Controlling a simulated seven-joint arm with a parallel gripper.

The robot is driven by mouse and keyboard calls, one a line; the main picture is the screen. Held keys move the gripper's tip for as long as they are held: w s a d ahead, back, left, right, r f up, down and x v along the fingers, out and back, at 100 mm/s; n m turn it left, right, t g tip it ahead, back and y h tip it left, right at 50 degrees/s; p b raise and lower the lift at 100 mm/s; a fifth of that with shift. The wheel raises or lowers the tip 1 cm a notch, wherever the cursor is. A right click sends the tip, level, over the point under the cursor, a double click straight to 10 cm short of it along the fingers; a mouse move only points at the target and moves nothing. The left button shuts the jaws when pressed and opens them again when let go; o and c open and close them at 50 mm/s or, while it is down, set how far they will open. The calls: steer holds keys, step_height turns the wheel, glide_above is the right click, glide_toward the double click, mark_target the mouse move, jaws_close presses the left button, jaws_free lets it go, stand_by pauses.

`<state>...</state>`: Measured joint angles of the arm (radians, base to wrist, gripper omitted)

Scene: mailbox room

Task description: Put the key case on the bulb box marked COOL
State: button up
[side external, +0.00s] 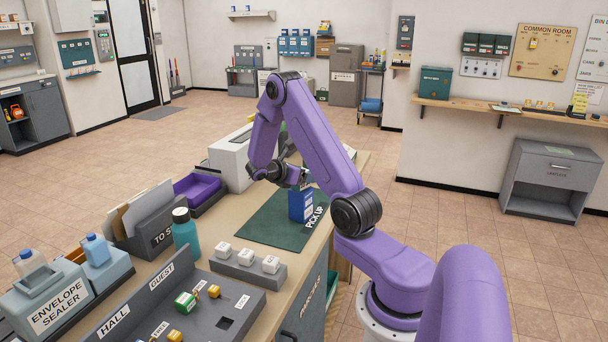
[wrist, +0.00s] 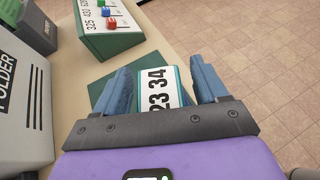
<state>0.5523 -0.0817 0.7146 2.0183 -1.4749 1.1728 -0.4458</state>
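A small upright blue box (side external: 301,207) with white markings stands at the green PICK UP mat (side external: 268,228), under my gripper (side external: 300,183) in the side view. In the wrist view my gripper (wrist: 161,85) has its two blue fingers spread apart. I cannot tell whether this thing is the key case or part of the blue box. No COOL marking is readable.
A green key rack (wrist: 109,30) with coloured pegs stands beyond the mat. A white FOLDER machine (wrist: 20,110) is at left. A teal bottle (side external: 185,232), a grey block with white cubes (side external: 248,263) and a HALL/GUEST panel (side external: 165,308) occupy the near counter.

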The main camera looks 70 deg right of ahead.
steer(key=shift+r, duration=0.1)
steer(key=shift+w+a+r, duration=0.1)
steer(key=shift+a+r, duration=0.05)
steer(key=v, duration=1.1)
steer(key=s+a+m+t+y, duration=0.1)
steer(key=s+a+t+y, duration=0.15)
steer(key=a, duration=0.85)
steer(key=s+a+t+y, duration=0.1)
steer(key=a+t+y, duration=0.2)
steer(key=a, duration=0.8)
steer(key=s+a+y, duration=0.3)
steer(key=s+a, duration=0.3)
steer(key=s, duration=0.3)
steer(key=s+a+r+y, duration=0.1)
steer(key=s+a+y, duration=0.3)
steer(key=s+a, duration=0.3)
steer(key=s, duration=0.3)
steer(key=shift+r, duration=0.25)
